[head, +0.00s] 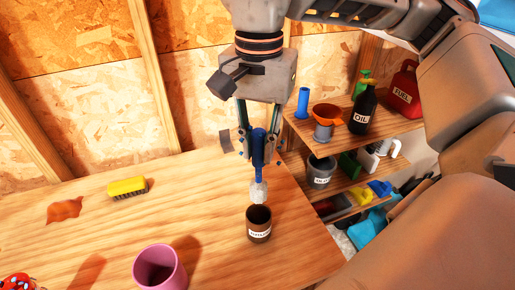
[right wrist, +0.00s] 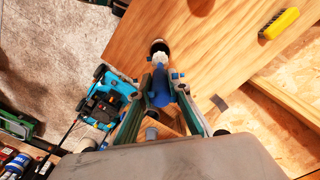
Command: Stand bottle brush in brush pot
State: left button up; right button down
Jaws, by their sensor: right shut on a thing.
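The bottle brush has a blue handle (head: 258,148) and pale bristles (head: 259,191) at its lower end. My right gripper (head: 259,145) is shut on the handle and holds the brush nearly upright, bristles down. The brush pot (head: 259,226), a small dark brown cup with a white label, stands on the workbench. The bristle end hangs close to the pot's rim, and no bristles show inside it. In the right wrist view the blue handle (right wrist: 160,88) sits between the fingers, and the bristles partly cover the pot (right wrist: 159,45). My left gripper is not in view.
A pink cup (head: 160,268) stands left of the pot on the workbench (head: 210,215). A yellow brush (head: 128,187), an orange-red cloth (head: 65,209) and a red spotted thing (head: 18,282) lie farther left. Shelves with an oil bottle (head: 362,112) and fuel can (head: 404,90) stand right.

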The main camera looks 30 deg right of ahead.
aim_at(259, 183)
jog(key=shift+f+b, duration=1.45)
jog(key=shift+f, duration=0.35)
jog(key=shift+f+b, duration=0.55)
jog(key=shift+f, duration=0.1)
jog(key=shift+f+b, duration=0.4)
jog(key=shift+f, duration=0.55)
notch_tip(259, 183, down, 2)
jog(key=shift+b, duration=0.5)
jog(key=shift+f+b, duration=0.55)
jog(key=shift+f, duration=0.55)
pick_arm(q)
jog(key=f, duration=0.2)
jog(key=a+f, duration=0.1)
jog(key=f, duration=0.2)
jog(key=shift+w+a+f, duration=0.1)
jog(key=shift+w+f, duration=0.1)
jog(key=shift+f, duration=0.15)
pick_arm(e)
jog(key=shift+f, duration=0.15)
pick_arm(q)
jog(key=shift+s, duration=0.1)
